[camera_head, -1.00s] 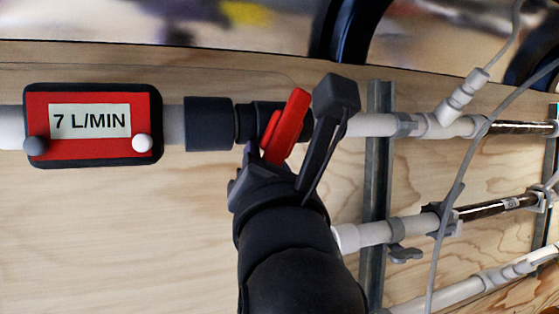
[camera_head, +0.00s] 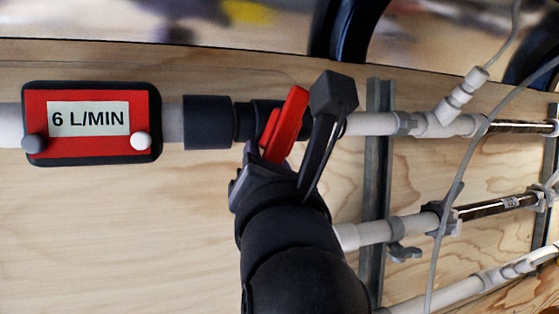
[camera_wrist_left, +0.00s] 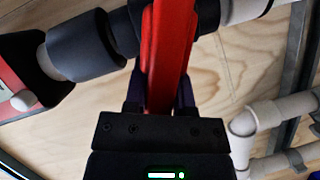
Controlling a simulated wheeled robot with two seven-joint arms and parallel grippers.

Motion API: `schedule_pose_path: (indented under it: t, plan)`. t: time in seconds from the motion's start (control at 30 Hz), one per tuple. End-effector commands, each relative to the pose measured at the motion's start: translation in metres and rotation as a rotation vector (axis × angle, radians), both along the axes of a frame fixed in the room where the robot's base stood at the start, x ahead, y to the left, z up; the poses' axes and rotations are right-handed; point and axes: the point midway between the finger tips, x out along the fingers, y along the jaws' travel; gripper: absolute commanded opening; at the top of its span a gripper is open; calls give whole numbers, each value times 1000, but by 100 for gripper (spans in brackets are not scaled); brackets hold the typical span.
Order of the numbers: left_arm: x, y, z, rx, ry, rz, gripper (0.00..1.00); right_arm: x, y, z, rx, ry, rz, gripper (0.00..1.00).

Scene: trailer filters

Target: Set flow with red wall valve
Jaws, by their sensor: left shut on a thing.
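The red valve handle (camera_head: 287,125) sits on the dark valve fitting of the upper white pipe and leans up to the right in the head view. My left gripper (camera_head: 290,140) is shut on the handle, with a finger on each side of it. In the left wrist view the red handle (camera_wrist_left: 168,50) runs up between the fingers, which are partly hidden by the gripper body. The flow meter (camera_head: 88,120), a red panel in a dark frame on the pipe to the left, reads 6 L/MIN. My right gripper does not show.
A plywood wall (camera_head: 130,230) backs the pipes. Right of the valve stands a vertical metal rail (camera_head: 376,180). Lower white pipes (camera_head: 385,231) and a thin grey cable (camera_head: 445,200) run at the right. The wall below the meter is clear.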

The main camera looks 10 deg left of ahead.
Motion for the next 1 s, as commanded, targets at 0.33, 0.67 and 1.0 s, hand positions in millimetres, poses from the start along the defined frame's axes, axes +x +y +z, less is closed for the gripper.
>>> schedule_pose_path:
  t: [0.33, 0.67, 1.0]
  plan:
    - [-1, 2, -1, -51, -35, 0, 45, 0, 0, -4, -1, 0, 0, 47]
    - [-1, 2, -1, -50, -34, 1, 68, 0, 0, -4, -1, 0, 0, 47]
    - [-54, -24, -27, -50, -39, -1, 68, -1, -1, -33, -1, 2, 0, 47]
